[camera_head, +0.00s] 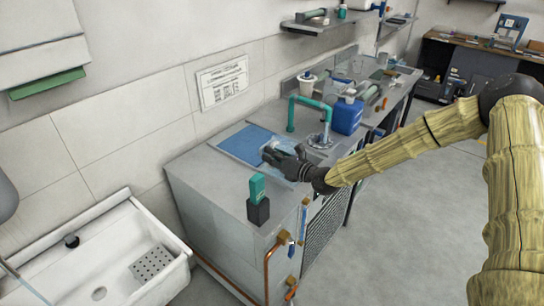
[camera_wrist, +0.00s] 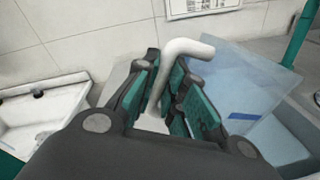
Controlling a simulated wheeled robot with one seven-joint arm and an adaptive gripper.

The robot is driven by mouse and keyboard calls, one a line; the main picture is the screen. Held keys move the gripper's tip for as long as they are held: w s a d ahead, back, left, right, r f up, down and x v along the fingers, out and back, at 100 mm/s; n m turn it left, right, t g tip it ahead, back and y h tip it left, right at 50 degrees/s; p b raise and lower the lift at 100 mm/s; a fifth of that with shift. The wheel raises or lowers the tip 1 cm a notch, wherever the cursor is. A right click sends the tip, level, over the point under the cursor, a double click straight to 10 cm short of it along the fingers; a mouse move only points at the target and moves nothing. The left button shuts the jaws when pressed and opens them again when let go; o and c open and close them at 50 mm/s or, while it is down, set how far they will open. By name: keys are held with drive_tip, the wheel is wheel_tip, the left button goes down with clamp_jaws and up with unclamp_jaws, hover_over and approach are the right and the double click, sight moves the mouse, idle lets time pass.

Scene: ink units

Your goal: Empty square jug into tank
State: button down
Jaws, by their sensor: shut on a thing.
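In the head view my gripper hides most of the jug. A white basin (camera_head: 115,255) stands at the lower left; I cannot tell whether it is the tank.
The floor at right is open.

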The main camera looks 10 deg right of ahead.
sight(279, 145)
drive_tip(key=shift+w+d+r+m, duration=0.2)
drive_tip(key=shift+r+m, duration=0.5)
drive_tip(key=shift+m, duration=0.4)
drive_tip(key=shift+w+d+r+m+g, duration=0.1)
drive_tip(key=shift+w+d+m+g, duration=0.15)
drive_tip(key=shift+m, duration=0.25)
drive_tip(key=shift+w+d+r+m+g, duration=0.1)
drive_tip(key=shift+d+m+g, duration=0.15)
drive_tip(key=shift+m, duration=0.25)
drive_tip(key=shift+w+d+m+y+b, duration=0.4)
drive_tip(key=shift+w+d+m+b, duration=0.2)
drive_tip(key=shift+m+b, duration=0.5)
drive_tip(key=shift+w+d+f+m+b, duration=0.2)
drive_tip(key=shift+m+b, duration=0.1)
drive_tip(key=shift+b, duration=0.25)
drive_tip(key=shift+w+d+b, duration=0.1)
drive_tip(key=shift+b, duration=0.2)
drive_tip(key=shift+w+d+f+m+g+b, duration=0.1)
drive_tip(key=shift+w+d+m+g+b, duration=0.15)
drive_tip(key=shift+m+b, duration=0.2)
drive_tip(key=shift+w+d+f+m+g+b, duration=0.15)
drive_tip(key=shift+w+d+m+g+b, duration=0.1)
drive_tip(key=shift+b, duration=0.4)
